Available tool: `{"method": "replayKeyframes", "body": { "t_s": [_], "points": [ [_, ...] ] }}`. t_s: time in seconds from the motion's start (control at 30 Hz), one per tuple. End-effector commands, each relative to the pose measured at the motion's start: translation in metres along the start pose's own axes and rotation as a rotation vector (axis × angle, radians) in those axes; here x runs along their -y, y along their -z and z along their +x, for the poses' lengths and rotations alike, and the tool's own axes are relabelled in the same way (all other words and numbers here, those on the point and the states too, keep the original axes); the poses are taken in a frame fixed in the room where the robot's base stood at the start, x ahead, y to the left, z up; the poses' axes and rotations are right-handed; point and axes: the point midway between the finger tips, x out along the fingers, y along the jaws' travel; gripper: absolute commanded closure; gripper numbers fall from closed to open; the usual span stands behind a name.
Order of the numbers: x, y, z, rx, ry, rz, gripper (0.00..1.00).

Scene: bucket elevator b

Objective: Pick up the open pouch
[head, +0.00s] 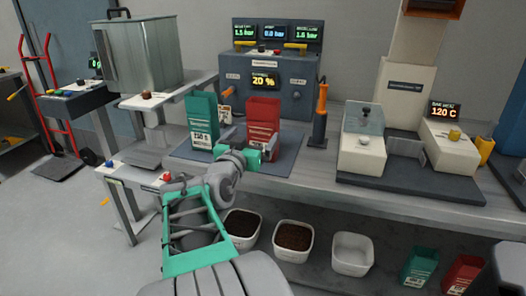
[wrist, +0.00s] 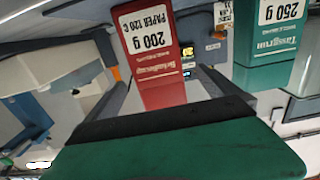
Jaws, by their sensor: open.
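A red pouch (head: 263,116) stands upright on the dark mat, and a green pouch (head: 201,117) stands to its left. My gripper (head: 266,150) is open, low in front of the red pouch. In the wrist view, which looks inverted, the red pouch (wrist: 151,55) with a white "200 g PAPER 120 C" label shows between the fingers (wrist: 168,80). The gripper does not look closed on it; contact is unclear. The green pouch (wrist: 273,45), labelled 250 g, is to the right there. I cannot tell clearly which pouch is open at its top.
A control box (head: 268,85) with displays stands behind the pouches. An orange-handled tool (head: 320,112) stands to the right, then a sealing machine (head: 362,150). A metal bin (head: 140,52) is at upper left. White tubs (head: 293,240) sit below the table.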

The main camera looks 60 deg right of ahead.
Motion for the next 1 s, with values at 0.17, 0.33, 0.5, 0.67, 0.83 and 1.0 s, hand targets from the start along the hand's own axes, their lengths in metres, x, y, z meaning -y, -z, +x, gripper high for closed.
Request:
{"method": "replayKeyframes", "body": {
  "t_s": [0.17,0.33,0.5,0.67,0.83,1.0],
  "points": [
    [-0.007,0.004,0.023,-0.021,-0.016,-0.001,0.0],
    [-0.007,0.002,0.05,-0.018,-0.015,-0.001,0.0],
    [-0.007,0.002,0.076,-0.017,-0.012,-0.001,0.0],
    [-0.006,0.003,0.08,-0.019,-0.01,-0.001,0.0],
    [-0.006,0.003,0.079,-0.018,-0.009,-0.001,0.07],
    [-0.006,0.003,0.079,-0.018,-0.009,-0.001,0.21]
  ]
}}
